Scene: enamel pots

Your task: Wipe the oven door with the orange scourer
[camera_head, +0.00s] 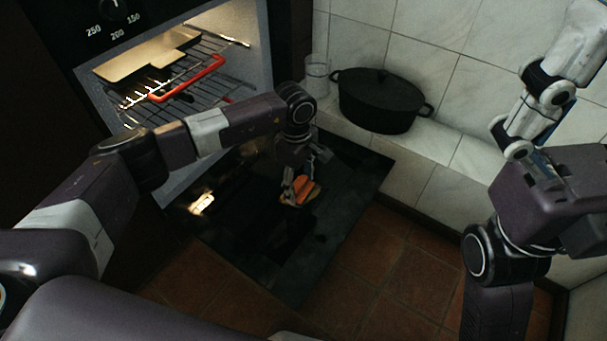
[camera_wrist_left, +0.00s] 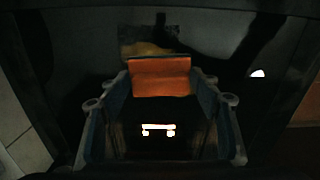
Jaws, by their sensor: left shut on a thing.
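The orange scourer (camera_head: 304,188) is held between the fingers of my left gripper (camera_head: 297,187), which is shut on it. In the left wrist view the scourer (camera_wrist_left: 160,75) spans between the fingertips. The oven door (camera_head: 340,190) hangs open as a dark, glossy panel below the oven. The scourer is at or just above its surface; I cannot tell whether they touch. A yellowish patch (camera_wrist_left: 146,49) shows just beyond the scourer; its nature is unclear. My right gripper (camera_head: 550,90) is partly seen at the upper right, away from the door; its opening is unclear.
The lit oven holds a wire rack with a red-edged part (camera_head: 190,82) and a tan board (camera_head: 150,55). A black lidded pot (camera_head: 380,100) and a clear glass (camera_head: 317,75) stand on the tiled ledge beside the door. Terracotta floor (camera_head: 375,265) lies below.

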